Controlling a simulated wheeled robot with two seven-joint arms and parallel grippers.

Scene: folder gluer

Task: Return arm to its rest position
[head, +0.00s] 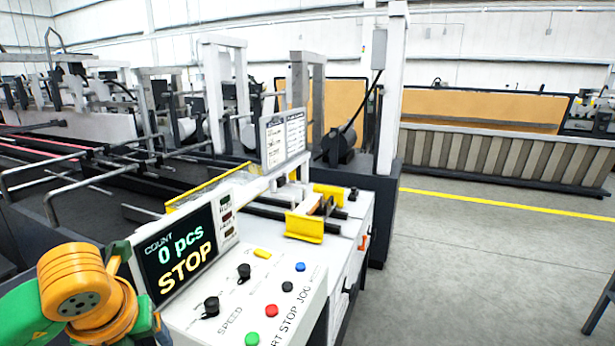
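My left arm, orange and green, comes in at the lower left corner, in front of the left edge of the control panel (275,285). Its gripper cannot be made out; the visible part is an orange joint and green links. My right arm and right gripper are not in view. The panel has a display (176,255) reading "COUNT 0 pcs STOP". It carries black knobs and a green button (252,339), a red button (271,310), a black button (287,287) and a blue button (300,267).
The folder gluer's rails and rods (90,185) extend to the left behind the panel. Yellow brackets (304,227) and a printed sign (284,139) stand beyond it. Grey floor (460,270) with a yellow line (500,202) is open at the right.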

